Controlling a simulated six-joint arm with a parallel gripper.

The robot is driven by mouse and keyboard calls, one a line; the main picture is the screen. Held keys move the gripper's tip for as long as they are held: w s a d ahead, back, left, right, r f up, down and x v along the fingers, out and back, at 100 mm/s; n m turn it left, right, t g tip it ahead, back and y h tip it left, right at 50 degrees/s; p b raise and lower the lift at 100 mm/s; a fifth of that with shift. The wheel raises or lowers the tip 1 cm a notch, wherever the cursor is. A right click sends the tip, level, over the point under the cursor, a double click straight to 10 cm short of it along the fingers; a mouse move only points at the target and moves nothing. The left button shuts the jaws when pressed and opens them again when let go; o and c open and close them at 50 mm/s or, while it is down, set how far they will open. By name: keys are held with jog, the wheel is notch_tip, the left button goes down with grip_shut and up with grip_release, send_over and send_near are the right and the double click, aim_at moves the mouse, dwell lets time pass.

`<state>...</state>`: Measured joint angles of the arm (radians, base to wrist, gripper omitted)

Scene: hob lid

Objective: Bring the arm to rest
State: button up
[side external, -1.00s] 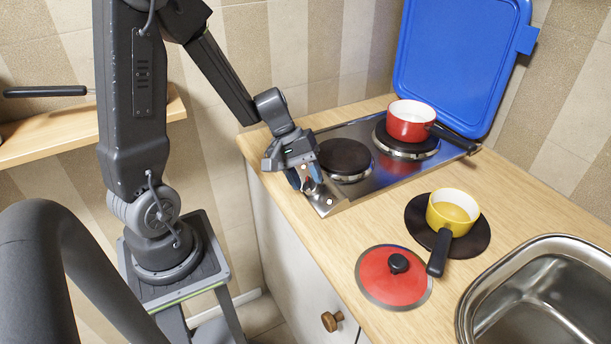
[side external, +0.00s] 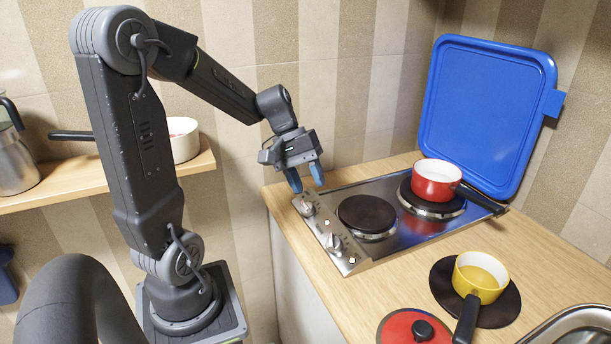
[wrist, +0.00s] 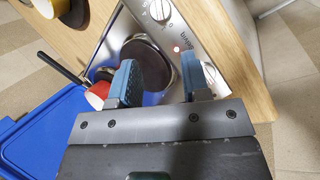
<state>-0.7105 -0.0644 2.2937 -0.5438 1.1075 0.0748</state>
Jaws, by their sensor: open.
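My gripper (side external: 308,186) hangs above the front left corner of the hob with its blue fingers apart and nothing between them. In the wrist view my gripper (wrist: 158,68) points down over the hob's control strip. The hob (side external: 397,228) has two dark plates and a front strip with a far knob (side external: 308,208) and a near knob (side external: 335,243). In the wrist view one knob (wrist: 160,10) is clear, and another is partly hidden behind a finger. A small light (wrist: 176,48) glows red on the strip. The blue lid (side external: 485,120) stands upright behind the hob.
A red pan (side external: 437,182) sits on the back plate; the front plate (side external: 367,216) is bare. A yellow pan (side external: 480,279) stands on a dark round mat (side external: 442,287). A red pot lid (side external: 397,330) lies nearby. A wooden shelf (side external: 60,188) holds pans and a jug.

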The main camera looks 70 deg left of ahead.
jog(key=shift+s+a+r, duration=0.1)
jog(key=shift+a+r, duration=0.1)
jog(key=shift+r, duration=0.3)
jog(key=s+d+r+m+t+y, duration=0.1)
jog(key=s+d+r+m+y, duration=0.1)
jog(key=s+d+m, duration=0.2)
jog(key=s+d+r+m+t+y, duration=0.2)
jog(key=d+m, duration=0.4)
jog(key=d, duration=0.4)
jog(key=shift+s+r+m+y, duration=0.3)
jog(key=shift+s+y, duration=0.2)
jog(key=shift+s, duration=0.55)
